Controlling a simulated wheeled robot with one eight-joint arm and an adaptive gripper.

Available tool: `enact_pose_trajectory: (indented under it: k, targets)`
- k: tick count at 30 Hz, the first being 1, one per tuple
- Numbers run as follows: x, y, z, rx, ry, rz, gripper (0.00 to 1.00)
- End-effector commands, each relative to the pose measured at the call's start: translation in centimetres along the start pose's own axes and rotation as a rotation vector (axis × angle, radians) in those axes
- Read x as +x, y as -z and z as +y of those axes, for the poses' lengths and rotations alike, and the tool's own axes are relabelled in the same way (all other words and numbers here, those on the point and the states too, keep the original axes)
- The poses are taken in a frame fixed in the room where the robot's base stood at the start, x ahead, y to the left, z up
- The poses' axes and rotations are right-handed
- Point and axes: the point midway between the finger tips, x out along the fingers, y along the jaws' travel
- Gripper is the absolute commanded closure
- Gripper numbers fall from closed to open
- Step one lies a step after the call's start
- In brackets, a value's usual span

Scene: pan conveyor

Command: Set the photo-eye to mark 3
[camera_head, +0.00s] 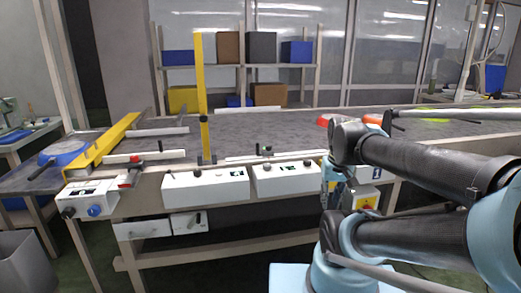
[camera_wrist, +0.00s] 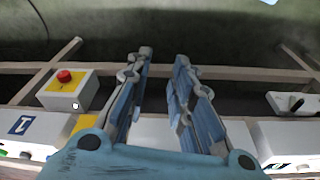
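No part is clearly recognisable as the photo-eye, and no mark numbers are legible. Along the front edge of the conveyor (camera_head: 250,127) are white control boxes with small knobs: one at the left (camera_head: 205,186) and one right of it (camera_head: 287,180). A small dark fitting (camera_head: 266,151) stands on the rail above them. My gripper (camera_wrist: 164,56) is open and empty in the wrist view, its two blue-grey fingers apart. In the head view it hangs by the front edge, right of the boxes, partly hidden by my arm.
A red-button box (camera_wrist: 68,90) and a white box with a black lever (camera_wrist: 295,104) flank my fingers in the wrist view.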

Motion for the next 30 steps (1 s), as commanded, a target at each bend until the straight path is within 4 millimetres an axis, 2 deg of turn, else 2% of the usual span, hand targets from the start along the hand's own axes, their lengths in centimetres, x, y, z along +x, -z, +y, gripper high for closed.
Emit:
enact_pose_trajectory:
  k: [1,6,15,23,30]
  targets:
    - [-1.4,1.5,-0.5,-0.019,0.004,-0.006,0.79]
    - [-5.3,6.0,-1.9,-0.072,0.014,-0.028,0.79]
    - [-11.0,14.2,-5.7,-0.165,0.028,-0.068,0.79]
    - [-14.7,21.1,-10.3,-0.246,0.036,-0.103,0.79]
    - [-17.2,27.0,-15.6,-0.321,0.041,-0.135,0.79]
